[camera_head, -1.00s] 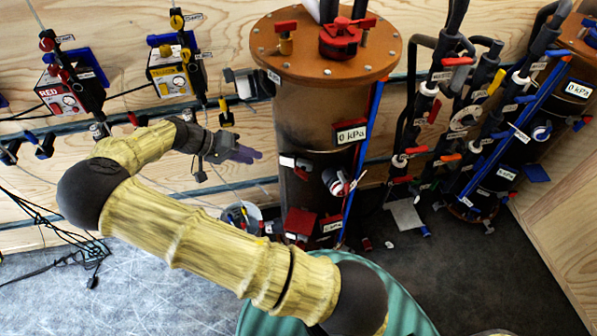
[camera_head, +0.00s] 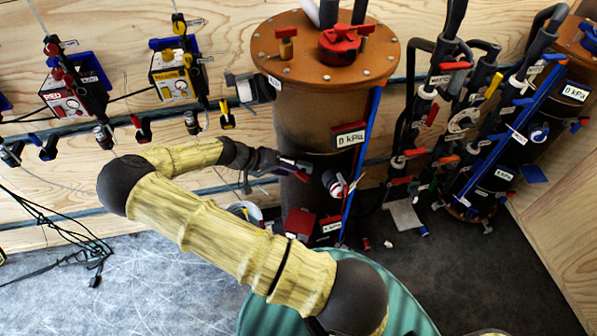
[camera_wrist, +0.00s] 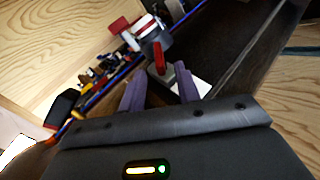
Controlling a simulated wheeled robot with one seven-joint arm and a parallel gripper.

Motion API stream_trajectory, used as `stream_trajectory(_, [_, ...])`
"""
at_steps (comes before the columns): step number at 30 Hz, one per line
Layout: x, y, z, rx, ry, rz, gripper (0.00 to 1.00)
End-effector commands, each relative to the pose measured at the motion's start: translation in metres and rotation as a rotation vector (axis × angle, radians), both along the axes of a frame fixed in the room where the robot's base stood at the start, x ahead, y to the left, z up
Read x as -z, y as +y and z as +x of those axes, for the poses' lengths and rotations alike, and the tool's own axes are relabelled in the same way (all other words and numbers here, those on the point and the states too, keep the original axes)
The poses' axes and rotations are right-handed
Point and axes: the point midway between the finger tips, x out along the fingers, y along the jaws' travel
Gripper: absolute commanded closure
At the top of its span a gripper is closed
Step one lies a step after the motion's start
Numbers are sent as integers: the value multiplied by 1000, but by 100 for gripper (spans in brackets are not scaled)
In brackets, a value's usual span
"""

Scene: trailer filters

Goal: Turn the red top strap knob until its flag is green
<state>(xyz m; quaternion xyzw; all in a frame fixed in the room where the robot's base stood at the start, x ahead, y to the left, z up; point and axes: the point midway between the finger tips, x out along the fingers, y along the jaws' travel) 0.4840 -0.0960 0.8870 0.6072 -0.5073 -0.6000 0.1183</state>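The brown tank (camera_head: 300,115) stands upright at centre in the head view. My gripper (camera_head: 292,167) is at its front, beside the dark upper strap area. A small red part (camera_head: 303,176), which looks like the strap knob, shows there; my gripper covers most of it. In the wrist view my two purple fingers (camera_wrist: 160,88) are spread apart with nothing clearly between them. A red handle (camera_wrist: 158,58) and a pale grey block (camera_wrist: 184,80) sit just beyond the fingertips. I cannot tell whether they touch. No green flag can be made out.
A red-and-white round fitting (camera_head: 334,183) sits right of my gripper, near a blue vertical pipe (camera_head: 361,150). A red box (camera_head: 300,222) is lower on the tank. A bucket (camera_head: 246,213) stands at its foot. Valve pipes (camera_head: 425,110) crowd the right.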

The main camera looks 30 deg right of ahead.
Motion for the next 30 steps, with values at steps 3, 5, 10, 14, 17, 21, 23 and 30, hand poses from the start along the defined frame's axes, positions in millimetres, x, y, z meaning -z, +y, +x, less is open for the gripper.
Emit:
stream_trajectory(3, [11,-17,-6,4,5,-2,67])
stream_trajectory(5, [17,-24,-8,3,3,-2,67])
stream_trajectory(10, [29,-37,-12,1,1,0,67])
stream_trajectory(14, [32,-40,-13,0,0,0,67])
stream_trajectory(17, [32,-40,-12,0,0,0,67])
stream_trajectory(21, [32,-40,-12,0,0,0,75])
stream_trajectory(23, [32,-40,-12,0,0,0,87])
stream_trajectory(30, [32,-39,-12,0,0,0,100])
